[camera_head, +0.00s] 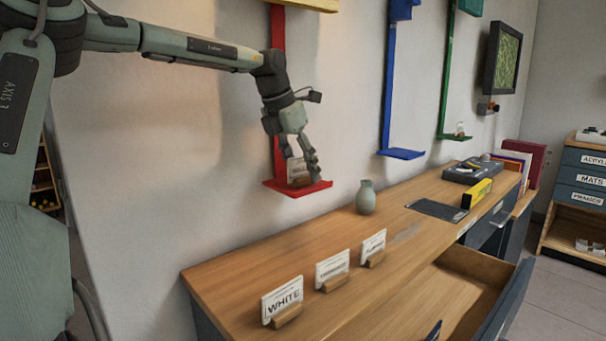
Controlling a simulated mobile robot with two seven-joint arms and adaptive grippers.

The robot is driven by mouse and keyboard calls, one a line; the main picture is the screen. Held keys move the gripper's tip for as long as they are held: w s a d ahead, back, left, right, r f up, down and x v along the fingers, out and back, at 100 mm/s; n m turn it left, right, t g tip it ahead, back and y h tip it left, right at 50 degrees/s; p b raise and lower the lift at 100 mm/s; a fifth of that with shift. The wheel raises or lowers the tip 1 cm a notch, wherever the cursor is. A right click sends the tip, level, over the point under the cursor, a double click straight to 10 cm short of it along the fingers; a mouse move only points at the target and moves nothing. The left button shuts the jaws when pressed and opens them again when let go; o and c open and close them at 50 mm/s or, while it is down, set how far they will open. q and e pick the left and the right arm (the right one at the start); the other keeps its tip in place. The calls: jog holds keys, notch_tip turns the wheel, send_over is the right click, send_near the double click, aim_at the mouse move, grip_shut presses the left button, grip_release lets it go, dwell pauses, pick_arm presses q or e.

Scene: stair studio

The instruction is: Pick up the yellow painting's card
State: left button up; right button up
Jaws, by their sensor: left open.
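The lower edge of a yellow panel (318,4) shows at the top, above a red post (278,60) with a red ledge (290,190) at its foot. My right gripper is out of view.
The wooden desk (230,278) has an open drawer (455,290) at the front. A green-grey vase (366,197) stands near the wall, with a dark flat pad (437,210) and a yellow object (477,193) farther along. Blue (402,153) and green (455,137) ledges jut from the wall.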

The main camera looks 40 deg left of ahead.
pick_arm(q)
jog(key=c, duration=1)
jog(key=shift+c, duration=0.5)
jog(key=shift+r, duration=0.1)
